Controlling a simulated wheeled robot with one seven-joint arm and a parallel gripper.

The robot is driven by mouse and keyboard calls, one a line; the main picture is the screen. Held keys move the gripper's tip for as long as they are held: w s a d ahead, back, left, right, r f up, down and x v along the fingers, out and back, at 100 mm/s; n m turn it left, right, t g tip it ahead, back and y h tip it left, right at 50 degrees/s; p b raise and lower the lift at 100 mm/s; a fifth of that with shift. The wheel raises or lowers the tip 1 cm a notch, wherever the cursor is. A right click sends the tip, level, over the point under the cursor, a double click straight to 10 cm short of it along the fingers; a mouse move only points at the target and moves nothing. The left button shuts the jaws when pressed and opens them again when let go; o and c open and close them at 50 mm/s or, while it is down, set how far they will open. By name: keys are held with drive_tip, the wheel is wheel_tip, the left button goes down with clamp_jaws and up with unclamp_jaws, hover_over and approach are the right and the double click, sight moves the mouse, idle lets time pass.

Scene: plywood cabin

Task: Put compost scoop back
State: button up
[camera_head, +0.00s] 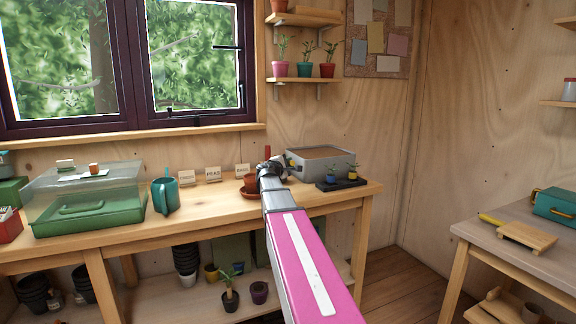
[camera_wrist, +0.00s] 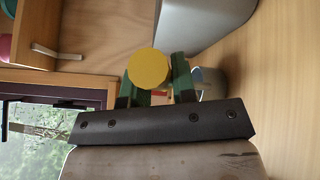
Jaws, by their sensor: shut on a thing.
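My gripper (camera_head: 268,168) is over the back of the potting bench, just left of the grey compost tub (camera_head: 308,170). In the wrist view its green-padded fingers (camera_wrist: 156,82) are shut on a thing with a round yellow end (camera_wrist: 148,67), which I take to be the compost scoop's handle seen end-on. The rest of it is hidden behind the fingers. The tub's smooth grey side (camera_wrist: 195,22) shows at the top of the wrist view.
Terracotta pots (camera_head: 250,182) stand close left of my gripper. Seed signs (camera_head: 213,174), a green watering can (camera_head: 166,194) and a lidded green propagator (camera_head: 85,213) stand farther left. A black tray with small pots (camera_head: 342,185) lies before the tub. Plant shelves (camera_head: 302,80) hang above.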

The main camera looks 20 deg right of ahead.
drive_tip(key=shift+f, duration=0.15)
drive_tip(key=o, duration=0.8)
drive_tip(key=shift+s+a, duration=0.1)
drive_tip(key=v, duration=1.1)
drive_tip(key=shift+s+a, duration=0.2)
drive_tip(key=shift+a, duration=0.1)
